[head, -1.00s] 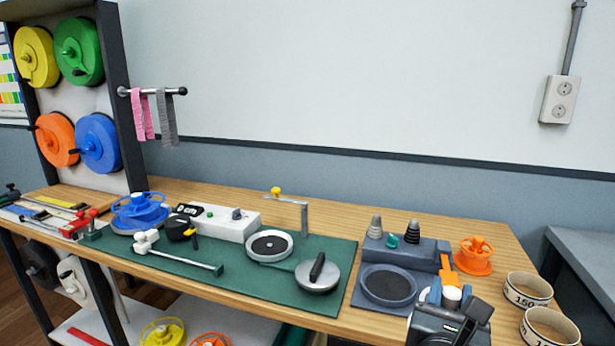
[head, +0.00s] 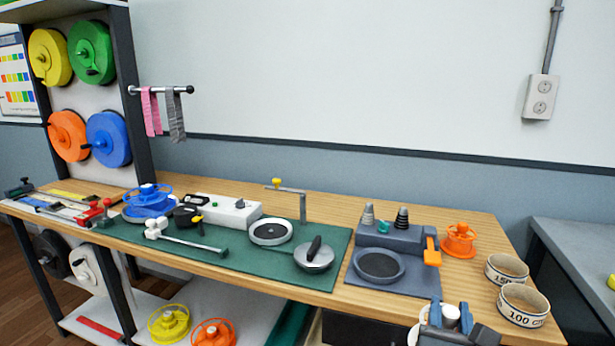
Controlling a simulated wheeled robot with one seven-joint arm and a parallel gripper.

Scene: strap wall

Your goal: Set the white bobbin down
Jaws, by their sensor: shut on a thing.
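My gripper (head: 450,322) is at the bottom of the head view, right of centre. Its blue fingers are shut on the small white bobbin (head: 451,313), whose pale top shows between them. The rest of the bobbin is hidden by the fingers and the picture's lower edge. The gripper is in front of the wooden bench (head: 400,310), near its front edge in the picture. I cannot tell its height above or distance from the bench.
A dark grey station (head: 415,285) with a round dish (head: 380,265) and an orange part (head: 432,252) lies beyond the gripper. To the right are an orange spool (head: 459,240) and two cream bowls (head: 523,305). A green mat (head: 240,262) with tools lies left.

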